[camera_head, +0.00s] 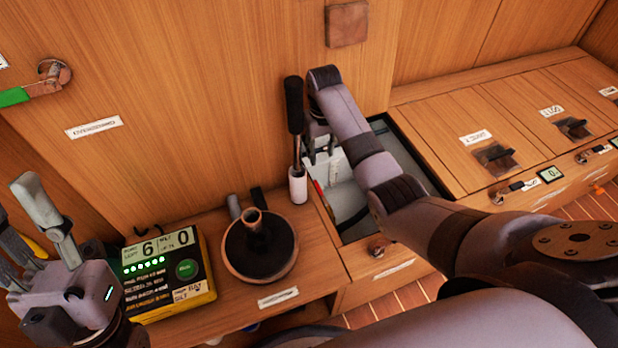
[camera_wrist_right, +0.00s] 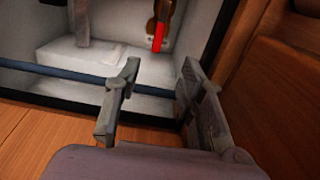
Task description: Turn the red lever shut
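The red lever (camera_wrist_right: 158,36) hangs inside an open white compartment, at the top middle of the right wrist view. In the head view a thin red piece of it (camera_head: 319,190) shows at the compartment's left side. My right gripper (camera_wrist_right: 160,68) is open, its two fingers apart with nothing between them. It reaches over the compartment, short of the lever and apart from it; in the head view my gripper (camera_head: 320,150) is partly hidden by its own arm. My left gripper (camera_head: 22,205) is open and empty at the far left, away from the lever.
The compartment's dark rim (camera_head: 437,185) surrounds the opening, and a blue line (camera_wrist_right: 70,82) crosses it. A black-handled upright tool (camera_head: 294,105) stands just left. A round dark winch (camera_head: 260,247) and a yellow display box (camera_head: 168,270) sit on the counter. Closed lids (camera_head: 520,110) lie right.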

